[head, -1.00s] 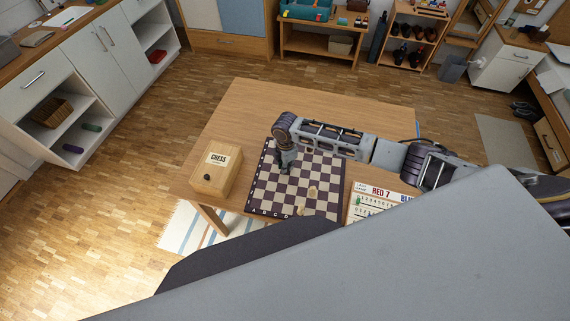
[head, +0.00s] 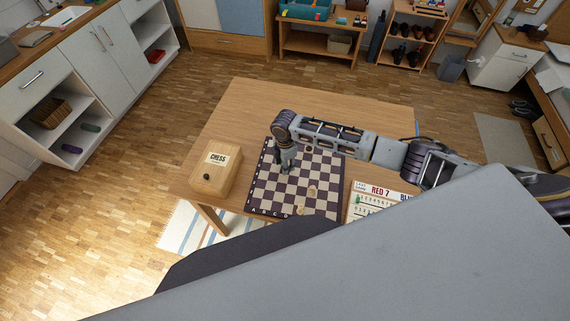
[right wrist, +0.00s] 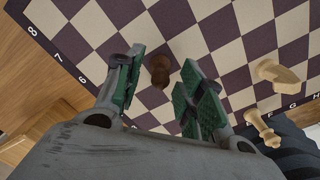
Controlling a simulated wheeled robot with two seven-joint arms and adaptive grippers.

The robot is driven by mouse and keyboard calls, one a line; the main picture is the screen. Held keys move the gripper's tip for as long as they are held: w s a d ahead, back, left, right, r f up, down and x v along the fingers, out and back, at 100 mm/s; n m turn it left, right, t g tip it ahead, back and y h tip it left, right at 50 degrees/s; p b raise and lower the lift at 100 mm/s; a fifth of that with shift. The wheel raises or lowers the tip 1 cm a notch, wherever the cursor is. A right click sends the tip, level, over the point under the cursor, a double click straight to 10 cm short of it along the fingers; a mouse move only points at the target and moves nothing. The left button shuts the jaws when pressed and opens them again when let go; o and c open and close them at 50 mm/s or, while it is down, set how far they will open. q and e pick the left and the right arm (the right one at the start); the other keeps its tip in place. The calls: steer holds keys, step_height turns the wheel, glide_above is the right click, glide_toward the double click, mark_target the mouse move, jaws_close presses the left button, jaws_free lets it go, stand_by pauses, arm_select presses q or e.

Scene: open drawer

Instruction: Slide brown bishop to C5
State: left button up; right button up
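The chessboard (head: 330,172) lies on the wooden table. A brown chess piece (right wrist: 159,69), seen from above, stands on the board in the right wrist view. I take it for the bishop, but its shape is hard to tell. My right gripper (right wrist: 162,84) has its green-padded fingers apart, one on each side of the brown piece, with visible gaps. In the head view my right gripper (head: 286,170) is low over the left part of the board and hides the piece. My left gripper is not in view.
Two light pieces, a knight-like one (right wrist: 279,75) and a smaller one (right wrist: 262,128), stand on the board, right of the gripper. A wooden chess box (head: 215,170) is left of the board. The table's far part is clear.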

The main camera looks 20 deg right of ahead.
step_height(320, 180, up, 11)
steer(key=shift+r, duration=0.15)
stand_by(0.4)
steer(key=shift+s, duration=0.15)
stand_by(0.6)
